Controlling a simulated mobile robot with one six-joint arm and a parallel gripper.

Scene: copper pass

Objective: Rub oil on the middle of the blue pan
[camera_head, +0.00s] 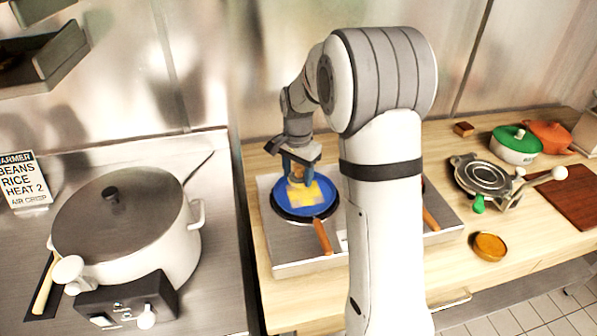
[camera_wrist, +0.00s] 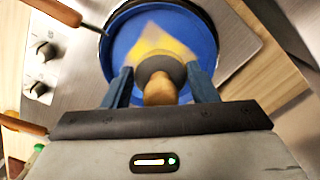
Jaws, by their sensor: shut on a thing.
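The blue pan (camera_head: 318,208) sits on a burner of the steel hob, its wooden handle pointing to the front. Yellow patches lie on its middle; they also show in the wrist view on the blue pan (camera_wrist: 124,42). My gripper (camera_head: 298,172) is over the pan, pointing down. In the wrist view my gripper (camera_wrist: 160,70) has its blue fingers on either side of a tool with a rounded wooden grip (camera_wrist: 159,91) and a grey-brown round head (camera_wrist: 160,66). The head is over the yellow area; whether it touches the pan is hidden.
A large lidded pot (camera_head: 135,240) stands on the left counter. Right of my arm are a waffle-iron-like device (camera_head: 481,175), a green-lidded pot (camera_head: 515,145), an orange pot (camera_head: 549,137), a brown board (camera_head: 573,195) and a small amber dish (camera_head: 489,246). My arm hides part of the hob.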

